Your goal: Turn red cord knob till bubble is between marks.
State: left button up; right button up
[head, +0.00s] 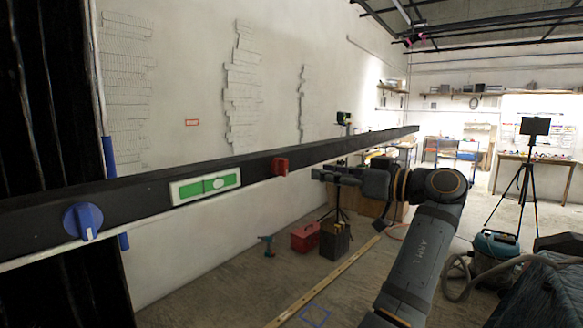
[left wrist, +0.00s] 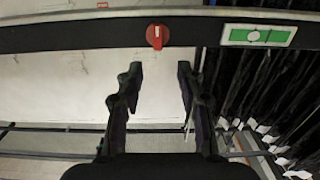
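The red knob (head: 280,166) sits on the face of a long dark beam (head: 345,148). In the left wrist view the red knob (left wrist: 157,36) shows a white pointer line. A green level vial in a white frame (head: 187,191) is on the beam, left of the knob. Its pale bubble (head: 217,183) appears off centre, toward the red knob; its exact place against the marks is hard to tell. My left gripper (head: 318,175) is right of the red knob and apart from it. In the left wrist view the gripper (left wrist: 158,75) is open and empty, the knob beyond its fingertips.
A blue knob (head: 83,221) is on the beam's left end. Dark curtains hang at the far left. A red box (head: 305,236) and a dark crate (head: 334,241) stand on the floor. A tripod (head: 526,180) is at right. Space before the beam is clear.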

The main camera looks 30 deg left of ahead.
aim_at(287, 166)
pick_arm(q)
jog(key=a+p, duration=0.2)
jog(key=a, duration=0.1)
jog(key=a+p, duration=0.3)
jog(key=w+a+p, duration=0.1)
jog(key=a+p, duration=0.2)
jog(key=shift+a, duration=0.35)
jog(key=shift+w+a+f, duration=0.1)
jog(key=shift+a+f, duration=0.05)
jog(key=shift+a, duration=0.25)
jog(key=shift+c, duration=0.3)
grip_shut()
